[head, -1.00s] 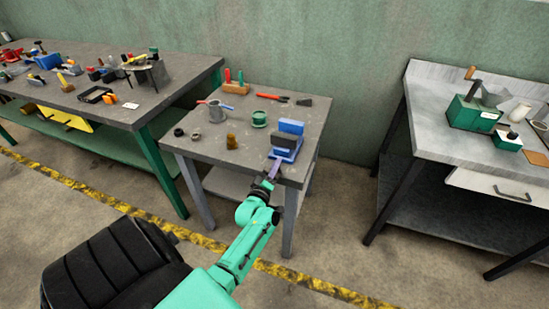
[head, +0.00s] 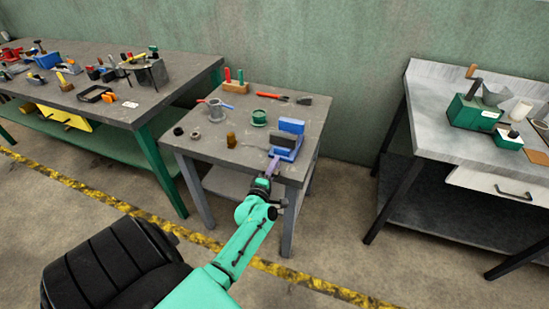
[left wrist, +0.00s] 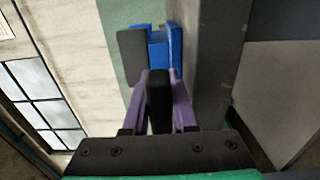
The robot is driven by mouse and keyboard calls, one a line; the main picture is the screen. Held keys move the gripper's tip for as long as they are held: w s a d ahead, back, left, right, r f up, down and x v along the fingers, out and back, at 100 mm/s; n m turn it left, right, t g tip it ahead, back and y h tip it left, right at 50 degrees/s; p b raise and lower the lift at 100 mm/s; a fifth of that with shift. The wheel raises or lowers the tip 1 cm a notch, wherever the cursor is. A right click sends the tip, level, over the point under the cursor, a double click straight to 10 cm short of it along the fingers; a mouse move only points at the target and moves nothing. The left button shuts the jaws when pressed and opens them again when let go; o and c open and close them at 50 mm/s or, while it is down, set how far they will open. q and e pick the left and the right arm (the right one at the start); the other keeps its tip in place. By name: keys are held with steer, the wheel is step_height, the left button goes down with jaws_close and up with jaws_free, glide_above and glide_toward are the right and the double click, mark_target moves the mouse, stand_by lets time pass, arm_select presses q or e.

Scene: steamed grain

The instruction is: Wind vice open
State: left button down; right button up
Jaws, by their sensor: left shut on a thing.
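The blue vice (head: 287,140) stands at the front right corner of the small grey table. Its blue body also shows in the left wrist view (left wrist: 165,48), with a dark grey jaw plate beside it. My left gripper (head: 272,168) is at the vice's near side, over the table's front edge. In the left wrist view its purple fingers (left wrist: 160,85) are closed around a dark grip (left wrist: 158,105), which looks like the vice's handle. A thin dark bar shows left of the vice in the head view. My right gripper is not in view.
The small table (head: 205,160) also holds a grey mug (head: 216,112), a green cup (head: 259,118), a brass-coloured piece (head: 231,140), dark rings and tools in a wooden block (head: 236,87). A cluttered bench stands left, a light-topped bench (head: 430,110) right.

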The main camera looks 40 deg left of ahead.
arm_select(q)
steer(key=shift+w+r, duration=0.1)
steer(key=shift+r, duration=0.15)
steer(key=c, duration=1)
jaws_free()
steer(key=shift+f, duration=0.15)
steer(key=shift+s+d+f, duration=0.15)
steer(key=shift+s, duration=0.3)
steer(key=b+v, duration=0.1)
steer(key=v, duration=1.2)
steer(key=shift+s+d, duration=0.15)
steer(key=shift+s, duration=0.1)
